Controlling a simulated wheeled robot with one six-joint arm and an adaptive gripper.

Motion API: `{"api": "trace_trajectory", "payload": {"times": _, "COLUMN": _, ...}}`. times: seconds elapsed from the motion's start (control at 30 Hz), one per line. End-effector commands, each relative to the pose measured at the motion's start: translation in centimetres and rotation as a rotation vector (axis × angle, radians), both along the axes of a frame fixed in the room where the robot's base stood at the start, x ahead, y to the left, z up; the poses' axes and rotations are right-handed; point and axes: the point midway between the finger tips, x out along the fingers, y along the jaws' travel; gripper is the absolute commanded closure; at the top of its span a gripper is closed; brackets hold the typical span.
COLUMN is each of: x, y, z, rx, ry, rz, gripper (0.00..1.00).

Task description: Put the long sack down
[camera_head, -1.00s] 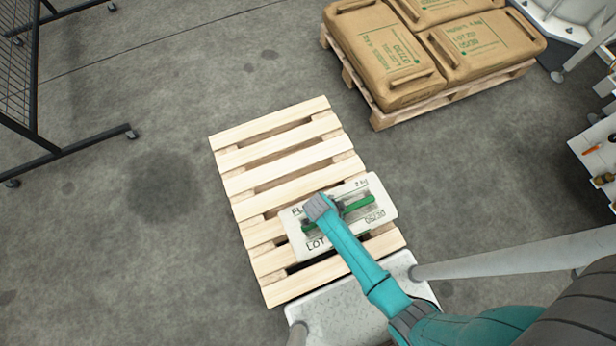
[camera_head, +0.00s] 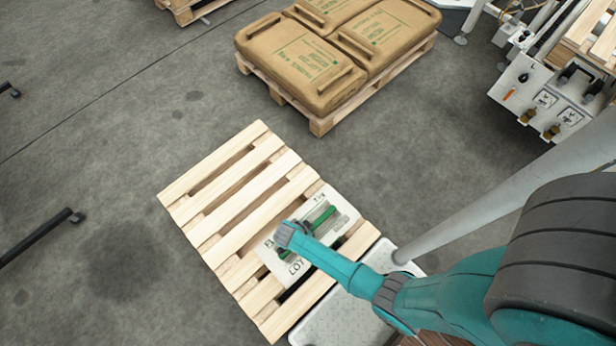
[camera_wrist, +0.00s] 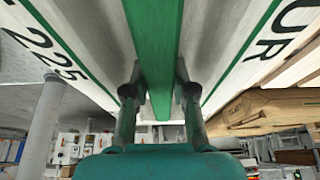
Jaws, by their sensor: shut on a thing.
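The long sack (camera_head: 331,229) is white with black print and a green handle strip along its top. In the head view it is over the near end of the light wooden pallet (camera_head: 228,203), partly hidden by my arm. I cannot tell whether it touches the slats or hangs just above them. My gripper (camera_head: 304,226) is above the sack's middle, shut on the green handle. In the wrist view the sack (camera_wrist: 222,30) fills the top, with my gripper's fingers (camera_wrist: 158,98) on either side of the green handle (camera_wrist: 155,50).
A second pallet (camera_head: 320,124) at the back carries several brown sacks (camera_head: 310,66). A pale speckled platform (camera_head: 345,315) adjoins the pallet's near end. A white control panel (camera_head: 555,95) stands at the right.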

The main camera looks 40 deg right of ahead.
Motion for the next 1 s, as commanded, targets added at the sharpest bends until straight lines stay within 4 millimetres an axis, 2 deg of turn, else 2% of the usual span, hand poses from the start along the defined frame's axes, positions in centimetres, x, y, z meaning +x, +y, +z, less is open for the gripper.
{"api": "trace_trajectory", "payload": {"times": 0.4, "x": 0.2, "y": 0.0, "z": -3.0, "rx": -0.001, "ry": -0.002, "rz": 0.001, "gripper": 1.00}}
{"api": "trace_trajectory", "payload": {"times": 0.9, "x": 0.2, "y": 0.0, "z": -3.4, "rx": 0.000, "ry": -0.004, "rz": 0.002, "gripper": 1.00}}
{"api": "trace_trajectory", "payload": {"times": 0.93, "x": 0.0, "y": 0.0, "z": -3.5, "rx": 0.000, "ry": 0.000, "rz": 0.001, "gripper": 0.67}}
{"api": "trace_trajectory", "payload": {"times": 1.0, "x": 0.0, "y": 0.0, "z": -3.5, "rx": 0.000, "ry": 0.000, "rz": 0.001, "gripper": 0.50}}
